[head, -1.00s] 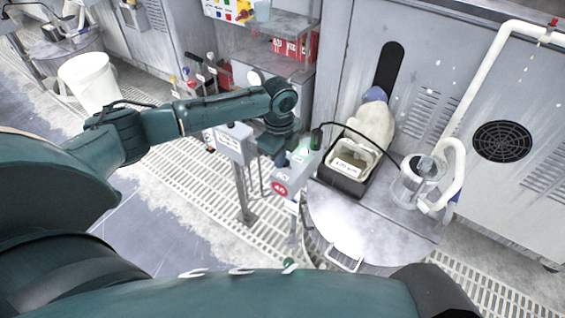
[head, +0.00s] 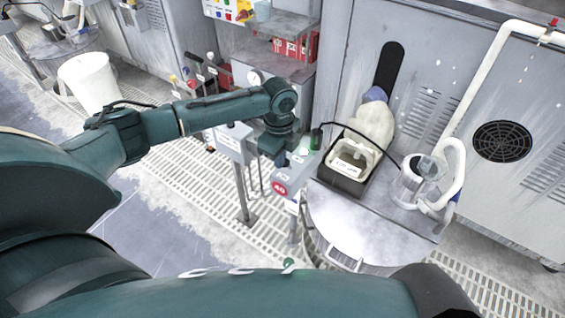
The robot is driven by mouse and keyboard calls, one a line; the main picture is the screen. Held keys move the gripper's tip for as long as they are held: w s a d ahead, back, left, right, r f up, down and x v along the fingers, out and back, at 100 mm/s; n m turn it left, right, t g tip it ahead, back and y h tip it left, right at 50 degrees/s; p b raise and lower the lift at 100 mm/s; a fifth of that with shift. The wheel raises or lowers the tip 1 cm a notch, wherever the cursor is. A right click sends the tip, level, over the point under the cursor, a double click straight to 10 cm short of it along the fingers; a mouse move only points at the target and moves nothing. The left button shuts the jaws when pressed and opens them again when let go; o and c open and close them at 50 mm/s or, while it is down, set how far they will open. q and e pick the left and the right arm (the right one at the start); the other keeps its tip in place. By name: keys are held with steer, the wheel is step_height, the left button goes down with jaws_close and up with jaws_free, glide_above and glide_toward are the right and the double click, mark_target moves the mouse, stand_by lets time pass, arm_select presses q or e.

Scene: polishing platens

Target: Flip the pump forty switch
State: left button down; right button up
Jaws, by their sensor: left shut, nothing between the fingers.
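A grey switch box with a round red label reading 40 (head: 280,189) stands on a post left of the round metal drum. My left gripper (head: 281,163) is shut and empty, pointing down at the top of this box. The gripper and wrist cover part of the box top, so the switch itself and any contact with it cannot be made out. A small green patch (head: 305,146) shows on the upper right of the box. My right gripper is not in view.
A second grey box (head: 232,141) on a post stands just left. To the right, the drum top (head: 350,222) bears a black tray (head: 343,178) with a pale container and a clear jug (head: 411,183) with a white hose. Grating covers the floor.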

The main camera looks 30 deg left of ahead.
arm_select(q)
steer(key=shift+f+b, duration=0.6)
steer(key=shift+f, duration=1.05)
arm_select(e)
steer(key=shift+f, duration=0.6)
